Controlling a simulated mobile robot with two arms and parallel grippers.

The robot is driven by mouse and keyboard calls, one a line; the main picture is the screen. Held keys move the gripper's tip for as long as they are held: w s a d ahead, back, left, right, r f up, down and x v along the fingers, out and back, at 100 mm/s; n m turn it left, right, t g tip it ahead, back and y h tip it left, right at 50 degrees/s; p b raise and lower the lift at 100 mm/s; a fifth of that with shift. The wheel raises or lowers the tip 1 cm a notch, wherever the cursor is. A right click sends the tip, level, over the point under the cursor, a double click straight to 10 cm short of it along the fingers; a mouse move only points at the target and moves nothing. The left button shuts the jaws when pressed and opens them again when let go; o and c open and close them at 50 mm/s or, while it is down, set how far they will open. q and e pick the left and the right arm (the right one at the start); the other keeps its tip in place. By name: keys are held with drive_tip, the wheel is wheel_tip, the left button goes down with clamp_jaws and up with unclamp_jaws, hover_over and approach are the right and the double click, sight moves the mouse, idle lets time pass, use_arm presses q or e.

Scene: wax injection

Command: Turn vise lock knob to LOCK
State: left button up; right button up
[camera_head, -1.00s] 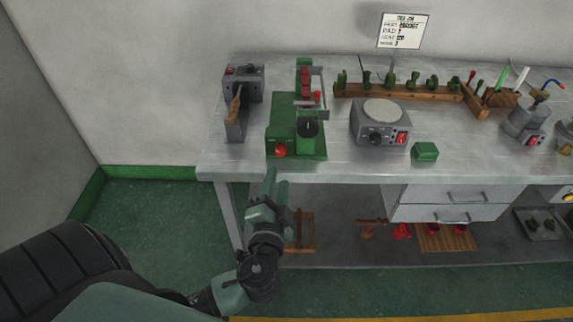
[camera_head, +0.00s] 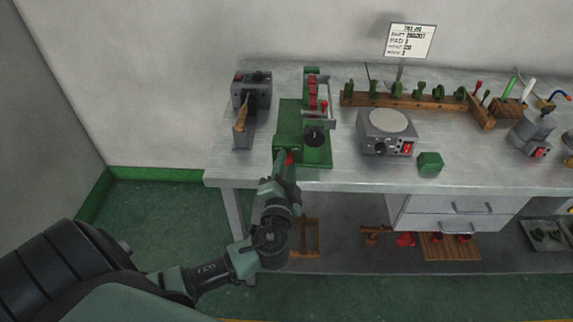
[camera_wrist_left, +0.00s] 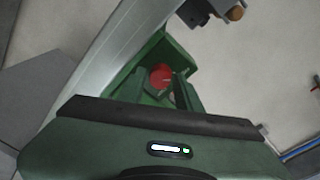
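The green vise machine (camera_head: 290,125) stands near the left end of the metal bench. It has a red knob (camera_head: 289,157) low on its front, a black dial (camera_head: 315,136) on top and red parts (camera_head: 313,94) farther back. I cannot tell from labels which knob is the vise lock. My left gripper (camera_head: 286,164) is at the machine's front, right by the red knob and partly covering it. In the left wrist view the red knob (camera_wrist_left: 161,76) shows just beyond the gripper body. My right gripper is out of view.
A grey device with a wooden handle (camera_head: 241,118) stands left of the machine. A grey hot plate unit (camera_head: 386,146) and a green block (camera_head: 430,163) are to the right. A wooden rack (camera_head: 405,101) lies behind. The bench's front edge (camera_head: 350,186) runs below the machine.

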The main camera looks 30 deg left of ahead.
use_arm(q)
clamp_jaws()
drive_tip(key=shift+m, duration=0.3)
drive_tip(key=m+p, duration=0.2)
drive_tip(key=m, duration=0.1)
drive_tip(key=shift+r, duration=0.1)
drive_tip(key=m+p, duration=0.2)
drive_tip(key=m, duration=0.2)
drive_tip(key=shift+g+p, duration=0.3)
drive_tip(key=shift+p, duration=0.05)
drive_tip(key=m+p, duration=0.3)
drive_tip(key=m, duration=0.2)
drive_tip(key=shift+d+g, duration=0.1)
drive_tip(key=shift+g, duration=0.2)
drive_tip(key=m+p, duration=0.3)
drive_tip(key=m, duration=0.1)
drive_tip(key=shift+y, duration=0.3)
drive_tip(key=shift+f+m, duration=0.2)
drive_tip(key=shift+m, duration=0.2)
